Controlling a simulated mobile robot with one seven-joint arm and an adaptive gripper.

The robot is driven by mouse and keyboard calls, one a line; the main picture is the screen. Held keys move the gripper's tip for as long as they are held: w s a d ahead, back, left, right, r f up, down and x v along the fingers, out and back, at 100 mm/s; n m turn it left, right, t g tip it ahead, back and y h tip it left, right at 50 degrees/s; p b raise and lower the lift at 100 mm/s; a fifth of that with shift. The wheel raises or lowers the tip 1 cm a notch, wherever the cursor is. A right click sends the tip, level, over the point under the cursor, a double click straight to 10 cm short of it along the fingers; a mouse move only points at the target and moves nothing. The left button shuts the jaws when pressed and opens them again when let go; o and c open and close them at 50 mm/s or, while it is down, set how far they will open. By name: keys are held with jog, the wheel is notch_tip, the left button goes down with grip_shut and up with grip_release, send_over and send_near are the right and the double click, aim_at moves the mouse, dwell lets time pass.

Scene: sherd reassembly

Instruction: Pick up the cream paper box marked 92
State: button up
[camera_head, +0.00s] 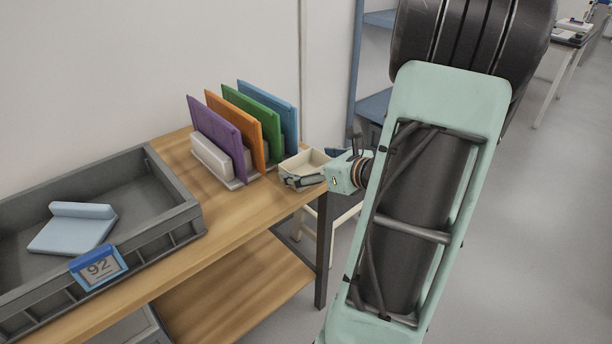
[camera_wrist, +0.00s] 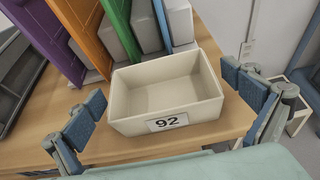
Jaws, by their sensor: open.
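The cream paper box (camera_wrist: 166,124) is open-topped and empty, with a white label reading 92 on its front wall. It stands upright on the wooden table near the edge. In the head view the box (camera_head: 303,160) is at the table's right end, partly hidden by my gripper. My gripper (camera_wrist: 164,108) is open, with one blue-padded finger to the left of the box and one to the right. Both fingers look apart from the box walls, and nothing is held. In the head view my gripper (camera_head: 312,178) is at the near side of the box.
Purple, orange, green and blue upright panels (camera_head: 240,125) stand in a rack just behind the box. A grey tray (camera_head: 178,190) with a pale blue folded piece (camera_head: 75,230) and a blue-framed 92 tag (camera_head: 99,267) is at left. Bare wooden tabletop (camera_head: 230,205) lies between.

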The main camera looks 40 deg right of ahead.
jog(key=shift+w, duration=0.15)
jog(key=c, duration=1)
jog(key=shift+r, duration=0.1)
